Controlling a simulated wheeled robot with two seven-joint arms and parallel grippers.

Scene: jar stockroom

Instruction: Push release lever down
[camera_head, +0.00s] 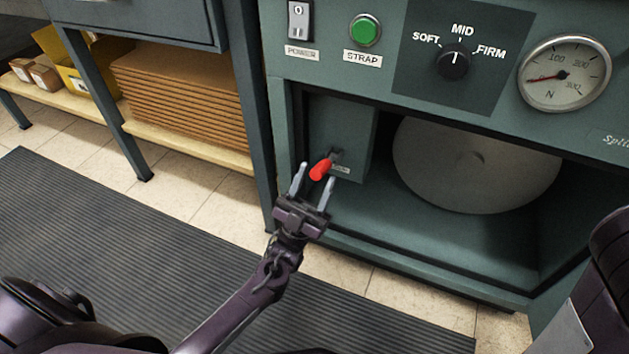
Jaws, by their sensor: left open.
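The release lever (321,169) has a red handle and sticks out of a small teal housing (341,135) inside the open bay of the strapping machine. A small label below the lever is too small to read. My left gripper (313,180) is open, its two fingers pointing up, one on each side of the red handle in the picture. I cannot tell whether the fingers touch the handle. My right gripper is not in view.
A large grey reel (470,165) sits in the bay to the right. The panel above carries a power switch (298,20), green button (365,31), tension knob (453,65) and gauge (563,73). Cardboard sheets (180,100) lie on a shelf at left. A dark mat (130,235) covers the floor.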

